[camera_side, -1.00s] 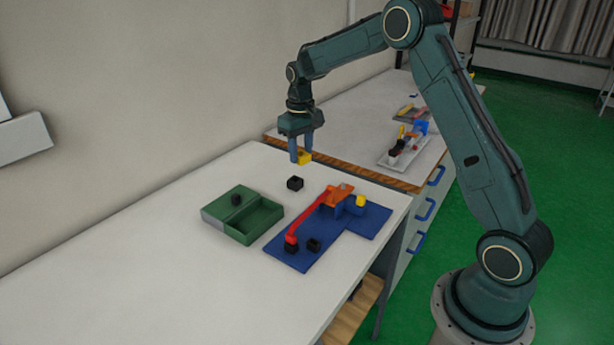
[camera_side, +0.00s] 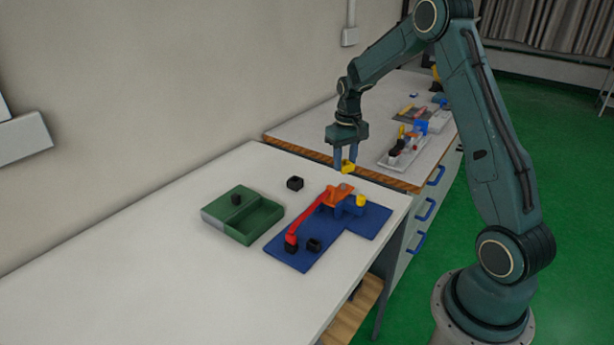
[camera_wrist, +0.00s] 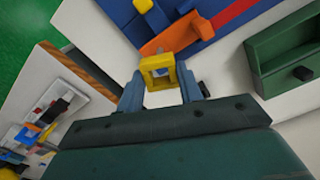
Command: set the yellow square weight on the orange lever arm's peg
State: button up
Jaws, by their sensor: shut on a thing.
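My gripper (camera_side: 345,166) is shut on the yellow square weight (camera_side: 348,167). It holds the weight above the table, close to the orange lever arm (camera_side: 336,193). In the wrist view the weight (camera_wrist: 158,72) sits between my fingertips, and a hole shows through its middle. The orange lever arm (camera_wrist: 168,40) lies just beyond the weight in that view. The lever assembly stands on a blue base (camera_side: 368,220), with a red arm (camera_side: 310,217) reaching toward the front left.
A green tray (camera_side: 268,222) with a black piece (camera_side: 236,199) stands left of the blue base. A black block (camera_side: 295,183) lies on the table behind it. A yellow piece (camera_side: 361,200) is beside the lever. A second table behind holds other assemblies.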

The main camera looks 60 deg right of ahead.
jog(key=shift+f, duration=2.6)
jog(key=shift+f, duration=0.65)
jog(key=o, duration=0.8)
jog(key=shift+r, duration=0.1)
notch_tip(320, 180, up, 11)
jog(key=shift+f, duration=0.1)
dwell(0.9)
dwell(0.4)
